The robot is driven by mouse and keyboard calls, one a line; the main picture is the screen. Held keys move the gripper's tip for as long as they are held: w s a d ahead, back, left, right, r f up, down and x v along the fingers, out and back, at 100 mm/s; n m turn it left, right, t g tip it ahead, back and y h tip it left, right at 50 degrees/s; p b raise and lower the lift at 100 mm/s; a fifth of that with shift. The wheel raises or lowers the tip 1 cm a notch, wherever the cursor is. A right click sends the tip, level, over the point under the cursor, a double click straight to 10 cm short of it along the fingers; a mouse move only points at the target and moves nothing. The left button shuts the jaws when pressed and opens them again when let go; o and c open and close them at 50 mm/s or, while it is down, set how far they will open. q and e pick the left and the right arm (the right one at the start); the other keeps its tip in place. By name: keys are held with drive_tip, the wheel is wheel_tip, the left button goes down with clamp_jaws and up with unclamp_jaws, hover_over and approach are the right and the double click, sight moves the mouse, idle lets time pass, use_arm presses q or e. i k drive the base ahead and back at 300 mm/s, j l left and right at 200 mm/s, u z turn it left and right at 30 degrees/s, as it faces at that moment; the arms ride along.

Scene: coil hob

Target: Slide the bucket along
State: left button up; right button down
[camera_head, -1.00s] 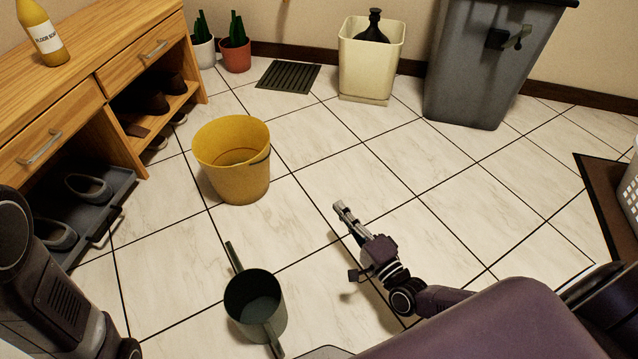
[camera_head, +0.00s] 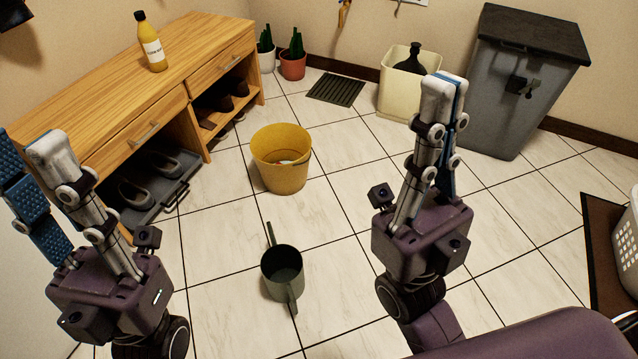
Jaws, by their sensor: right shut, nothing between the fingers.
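The yellow bucket (camera_head: 280,177) stands upright on the tiled floor near the middle of the view, and something pale shows inside it. My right gripper (camera_head: 446,84) is raised at the right of the bucket in the picture, its fingers shut together and empty. My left gripper (camera_head: 28,150) is raised at the left edge, its fingers spread with a gap and nothing seen between them. Neither gripper touches the bucket.
A dark green long-handled pot (camera_head: 283,268) stands on the floor in front of the bucket. A wooden shoe bench (camera_head: 160,85) lines the left. A cream bin (camera_head: 396,96), grey bin (camera_head: 515,95) and dark floor grate (camera_head: 336,89) are behind. Floor right of the bucket is clear.

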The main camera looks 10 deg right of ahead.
sight(289, 145)
drive_tip(key=k+u, duration=0.2)
drive_tip(key=u, duration=1.15)
drive_tip(key=l+u, duration=0.2)
drive_tip(key=l, duration=1)
drive_tip(key=l+u, duration=0.15)
drive_tip(key=l, duration=1.65)
drive_tip(key=k+l, duration=0.15)
drive_tip(key=l, duration=0.4)
